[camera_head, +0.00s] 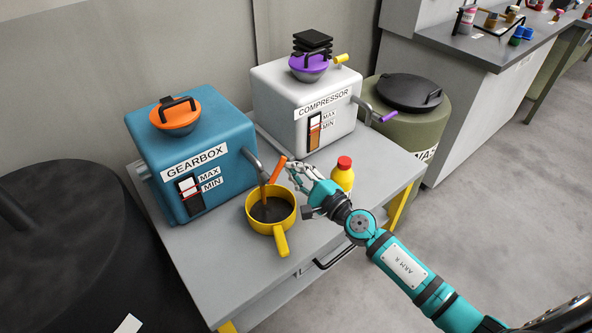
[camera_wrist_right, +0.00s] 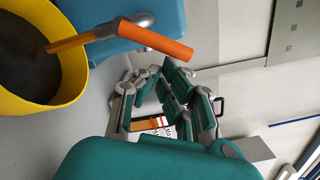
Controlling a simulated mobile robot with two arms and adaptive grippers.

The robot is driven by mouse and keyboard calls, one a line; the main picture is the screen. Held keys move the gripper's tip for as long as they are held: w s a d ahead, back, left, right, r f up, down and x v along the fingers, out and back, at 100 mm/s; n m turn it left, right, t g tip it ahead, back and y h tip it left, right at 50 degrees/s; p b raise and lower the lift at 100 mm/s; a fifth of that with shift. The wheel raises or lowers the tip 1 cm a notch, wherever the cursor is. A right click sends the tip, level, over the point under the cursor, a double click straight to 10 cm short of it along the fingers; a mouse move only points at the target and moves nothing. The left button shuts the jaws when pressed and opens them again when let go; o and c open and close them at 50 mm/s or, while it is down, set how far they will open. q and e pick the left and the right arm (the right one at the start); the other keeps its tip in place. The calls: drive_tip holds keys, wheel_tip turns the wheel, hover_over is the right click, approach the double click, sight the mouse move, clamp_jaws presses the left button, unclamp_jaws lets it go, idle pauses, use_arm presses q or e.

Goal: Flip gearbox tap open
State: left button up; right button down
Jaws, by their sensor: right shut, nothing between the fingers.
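The blue gearbox (camera_head: 200,150) stands on the grey table with a grey pipe (camera_head: 252,160) on its right side. The tap's orange handle (camera_head: 278,169) is tilted at the pipe's end and also shows in the right wrist view (camera_wrist_right: 158,41). A thin amber-brown stream (camera_wrist_right: 72,42) runs from the spout into the yellow pot (camera_head: 280,240), which has dark liquid inside. My right gripper (camera_head: 294,172) is shut and empty, just right of the handle; in the wrist view its fingers (camera_wrist_right: 160,78) look apart from the handle. My left gripper is out of view.
The white compressor (camera_head: 285,95) is at the table's back. An olive waste drum (camera_head: 430,120) stands right, and a dark drum (camera_head: 70,250) left. The table's front-left part is clear.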

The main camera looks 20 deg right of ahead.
sight(283, 164)
drive_tip(key=shift+s+a+r+n+p, duration=0.15)
drive_tip(key=shift+a+r+n+p, duration=0.25)
drive_tip(key=shift+n+p, duration=0.65)
drive_tip(key=shift+s+a+r+n+p, duration=0.1)
drive_tip(key=shift+a+r+n+p, duration=0.3)
drive_tip(key=shift+n+p, duration=0.65)
drive_tip(key=shift+s+a+r+n+p, duration=0.2)
drive_tip(key=shift+r+n+p, duration=0.35)
drive_tip(key=shift+n+p, duration=0.45)
drive_tip(key=shift+f, duration=0.15)
